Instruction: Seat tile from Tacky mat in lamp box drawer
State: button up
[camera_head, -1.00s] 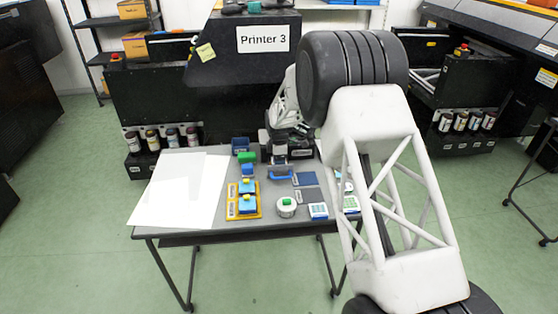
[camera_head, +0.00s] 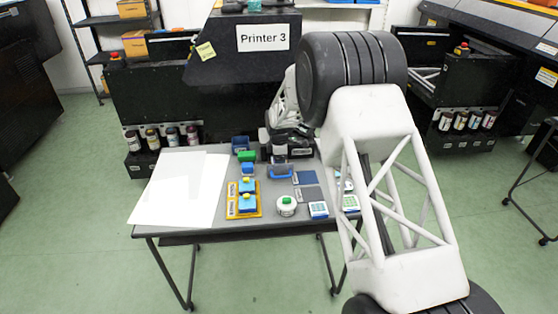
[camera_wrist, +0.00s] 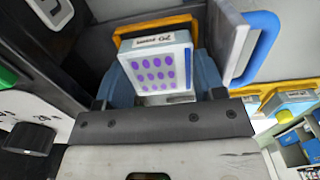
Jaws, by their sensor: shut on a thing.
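My gripper (camera_wrist: 160,86) is shut on a white tile (camera_wrist: 183,62) with rows of purple dots and a printed label, seen close in the wrist view. Its blue fingers flank the tile. The tile is beside a grey panel with a blue handle (camera_wrist: 263,46), apparently the drawer front, and an orange-yellow edge (camera_wrist: 150,24). I cannot tell whether the tile touches the drawer floor. In the head view, the blue handle (camera_head: 280,175) faces the table's front and my gripper (camera_head: 279,153) is just behind it. Flat dark pads (camera_head: 307,178) lie to its right; which is the tacky mat is unclear.
White sheets (camera_head: 180,190) cover the table's left. My arm hides the table's right side.

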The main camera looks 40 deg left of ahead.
jog(key=shift+f, duration=0.3)
dwell(0.5)
jog(key=o, duration=1)
jog(key=shift+c, duration=1.1)
